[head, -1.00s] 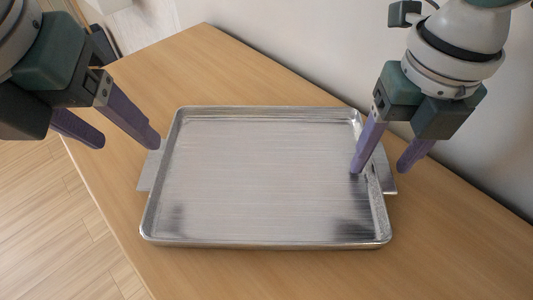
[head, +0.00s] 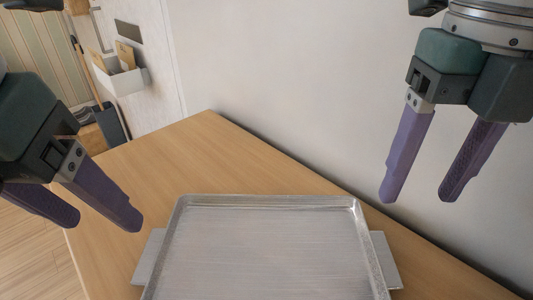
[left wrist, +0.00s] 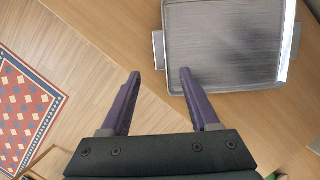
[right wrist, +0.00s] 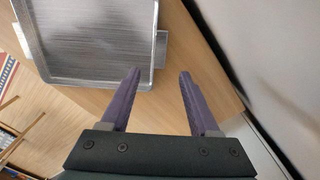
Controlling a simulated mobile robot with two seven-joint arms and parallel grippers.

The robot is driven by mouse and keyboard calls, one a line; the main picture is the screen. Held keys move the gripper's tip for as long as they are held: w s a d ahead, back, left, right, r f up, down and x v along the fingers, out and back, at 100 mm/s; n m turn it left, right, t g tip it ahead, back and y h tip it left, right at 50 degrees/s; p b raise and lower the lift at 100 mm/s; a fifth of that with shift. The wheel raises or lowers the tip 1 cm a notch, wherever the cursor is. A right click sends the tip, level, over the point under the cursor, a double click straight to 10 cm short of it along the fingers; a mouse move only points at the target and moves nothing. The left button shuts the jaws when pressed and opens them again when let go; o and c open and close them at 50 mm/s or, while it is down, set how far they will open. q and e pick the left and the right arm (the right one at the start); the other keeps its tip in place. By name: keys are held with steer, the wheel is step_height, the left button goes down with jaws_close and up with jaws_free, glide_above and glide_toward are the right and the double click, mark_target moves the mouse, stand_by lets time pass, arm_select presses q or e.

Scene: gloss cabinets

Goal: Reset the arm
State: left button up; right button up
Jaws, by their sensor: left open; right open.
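My left gripper (head: 105,215) is open and empty at the left of the head view. It is left of the metal tray and apart from it. My right gripper (head: 418,195) is open and empty at the upper right, above the tray's right side and in front of the wall. The silver tray (head: 265,203) lies flat on the wooden table, and its near part is cut off in the head view. The tray also shows in the left wrist view (left wrist: 225,50) and in the right wrist view (right wrist: 95,45), beyond the fingertips of each gripper.
The wooden table (head: 215,150) has free room behind the tray. A plain wall (head: 290,80) runs along its right side. A white wall box (head: 122,78) hangs at the back left. A patterned rug (left wrist: 25,110) lies on the floor in the left wrist view.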

steer(key=shift+r, duration=0.25)
